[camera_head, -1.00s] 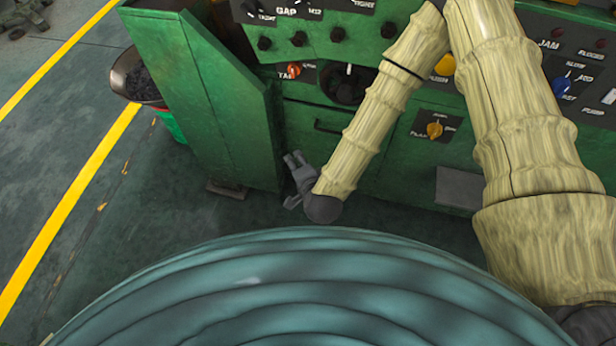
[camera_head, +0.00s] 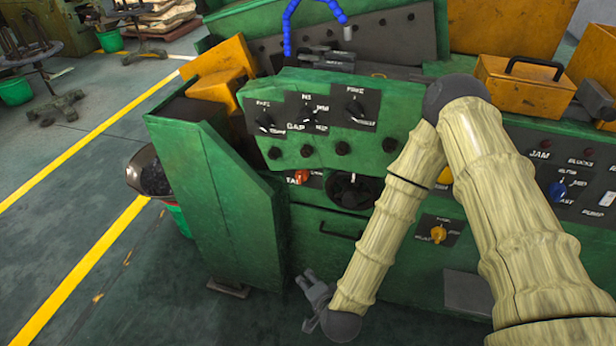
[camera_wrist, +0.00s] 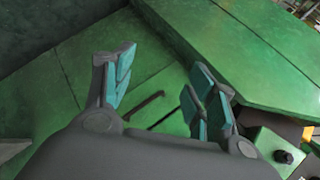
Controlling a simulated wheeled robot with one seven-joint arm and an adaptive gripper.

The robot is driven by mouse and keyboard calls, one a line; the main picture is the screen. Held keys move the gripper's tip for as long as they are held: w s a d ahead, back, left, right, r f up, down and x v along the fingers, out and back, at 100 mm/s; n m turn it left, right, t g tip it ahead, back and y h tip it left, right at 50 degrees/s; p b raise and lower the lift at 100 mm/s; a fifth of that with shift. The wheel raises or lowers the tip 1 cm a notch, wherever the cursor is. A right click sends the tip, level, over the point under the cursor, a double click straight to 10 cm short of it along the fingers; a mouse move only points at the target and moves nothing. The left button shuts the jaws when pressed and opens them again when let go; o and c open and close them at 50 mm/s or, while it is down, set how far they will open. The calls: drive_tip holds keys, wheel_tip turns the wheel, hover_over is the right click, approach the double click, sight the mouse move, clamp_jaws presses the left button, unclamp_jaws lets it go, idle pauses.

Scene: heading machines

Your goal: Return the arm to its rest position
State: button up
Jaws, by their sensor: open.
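My gripper (camera_head: 314,301) hangs low in the head view, at the end of my folded arm, in front of the lower part of the green machine (camera_head: 240,220). In the wrist view my gripper (camera_wrist: 160,95) has its two teal-padded fingers spread apart. Nothing is between the fingers. Behind them the wrist view shows green panels and a dark handle. My arm (camera_head: 410,170) bends at an elbow beside the control panel, and its forearm points down and left.
The control panel (camera_head: 310,115) carries black knobs, an orange-red knob (camera_head: 301,176) and a yellow knob (camera_head: 438,234). A blue knob (camera_head: 558,191) is at right. A bowl of dark pieces (camera_head: 150,175) stands left of the machine. Yellow lines mark the open floor (camera_head: 60,250).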

drive_tip(key=s+d+f+n+g+h, duration=0.1)
drive_tip(key=s+d+f+n+g, duration=0.2)
drive_tip(key=s+d, duration=0.7)
drive_tip(key=s+d+f+n+g+h, duration=0.2)
drive_tip(key=s+d+n+g, duration=0.3)
drive_tip(key=s+d, duration=0.5)
drive_tip(key=s+f+n, duration=0.1)
drive_tip(key=s, duration=0.1)
drive_tip(key=shift+s+f+n+g, duration=0.2)
drive_tip(key=shift+s+n+g, duration=0.1)
drive_tip(key=shift+s+g, duration=0.1)
